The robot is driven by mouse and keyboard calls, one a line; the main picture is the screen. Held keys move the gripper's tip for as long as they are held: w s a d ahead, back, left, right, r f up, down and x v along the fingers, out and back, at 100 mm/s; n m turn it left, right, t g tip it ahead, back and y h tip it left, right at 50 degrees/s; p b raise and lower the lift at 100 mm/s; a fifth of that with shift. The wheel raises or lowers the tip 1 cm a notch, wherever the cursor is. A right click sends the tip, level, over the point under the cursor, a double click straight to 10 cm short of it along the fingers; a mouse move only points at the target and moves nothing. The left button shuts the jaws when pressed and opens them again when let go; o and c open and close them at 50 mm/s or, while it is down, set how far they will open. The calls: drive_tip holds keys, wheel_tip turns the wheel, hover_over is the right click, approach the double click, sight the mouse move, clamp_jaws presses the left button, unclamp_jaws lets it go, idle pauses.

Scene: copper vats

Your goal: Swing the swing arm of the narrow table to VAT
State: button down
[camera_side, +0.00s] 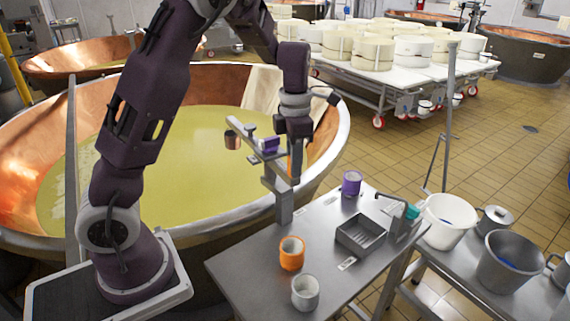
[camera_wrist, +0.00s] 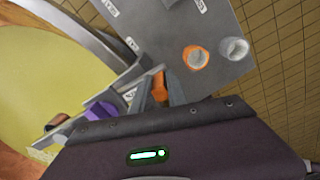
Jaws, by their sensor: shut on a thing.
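The narrow table (camera_side: 245,276) stands beside the big copper vat (camera_side: 335,140). A grey post (camera_side: 284,208) at its vat-side edge carries the swing arm (camera_side: 237,126), which reaches out over the vat's yellow-green liquid. A copper cup (camera_side: 232,140) is near the arm's outer end, with a purple piece (camera_side: 268,145) closer in; the purple piece also shows in the wrist view (camera_wrist: 100,111). My gripper (camera_side: 294,165) is above the post, shut on the orange handle (camera_wrist: 159,86) of the swing arm. The fingers partly hide the handle. A label beside it is hard to read.
On the table stand a purple cup (camera_side: 351,183), an orange cup (camera_side: 291,253), a pale grey cup (camera_side: 305,293) and a grey sink tray (camera_side: 361,236). A side bench at right holds a white bucket (camera_side: 447,222) and a grey bucket (camera_side: 510,262).

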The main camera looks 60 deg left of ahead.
drive_tip(key=shift+w+n, duration=0.7)
drive_tip(key=c, duration=1.3)
unclamp_jaws()
drive_tip(key=shift+a, duration=0.1)
wheel_tip(320, 180, up, 7)
drive_tip(key=shift+r, duration=0.1)
